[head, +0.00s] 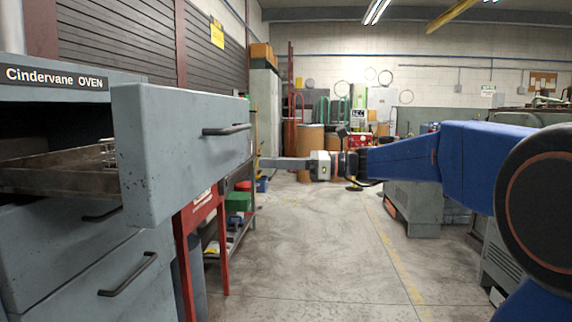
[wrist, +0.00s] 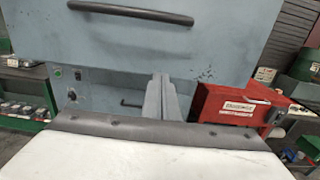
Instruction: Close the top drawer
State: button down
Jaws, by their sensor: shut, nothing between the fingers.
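The top drawer (head: 175,165) of the grey-blue oven cabinet is pulled well out, with its worn front panel standing clear of the cabinet in the head view. Its dark bar handle (head: 226,130) is on the panel; the handle also shows at the top of the wrist view (wrist: 130,13). My gripper (head: 264,163) is just right of the panel's right edge in the head view. In the wrist view my gripper (wrist: 158,80) has its fingers together and empty, their tips overlapping the panel's lower edge, below the handle. I cannot tell whether they touch the panel.
Lower drawers with bar handles (head: 128,275) are beneath the top drawer. A red stand (head: 205,225) is beside the cabinet, and a shelf with a green box (head: 238,201) is behind it. The concrete floor (head: 310,250) ahead is clear. Grey machines (head: 412,207) stand at the right.

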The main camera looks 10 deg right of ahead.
aim_at(230, 162)
jog(key=shift+x, duration=3.85)
jog(key=x, duration=3.2)
jog(key=shift+f, duration=0.15)
jog(key=shift+a, duration=0.2)
jog(key=shift+r, duration=0.3)
